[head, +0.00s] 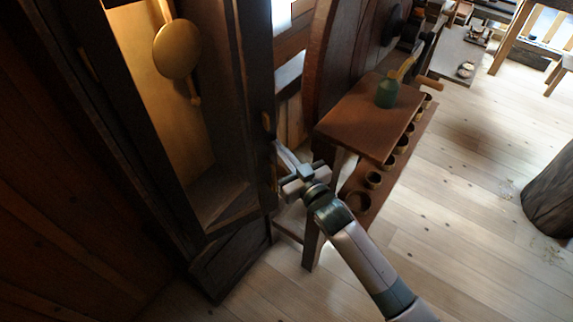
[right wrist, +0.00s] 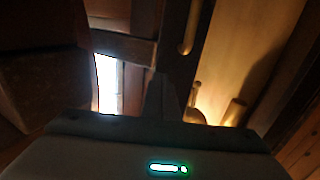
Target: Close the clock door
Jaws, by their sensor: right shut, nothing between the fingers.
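The clock (head: 120,120) is a tall dark wood case at the left of the head view, with its lit inside and a round brass pendulum (head: 177,50) in plain sight. The clock door (head: 255,60) shows as a dark wooden frame at the right side of the opening and appears to stand open. A small brass handle (head: 267,122) is on it; a brass handle (right wrist: 190,28) also shows in the right wrist view. My right gripper (head: 279,148) is shut and empty, close beside the door below the handle. I cannot tell whether it touches. My left gripper is out of view.
A brown wooden bench (head: 370,115) with a green bottle (head: 387,94) stands right of my gripper. A log stump (head: 552,190) stands at the far right. The plank floor between is clear.

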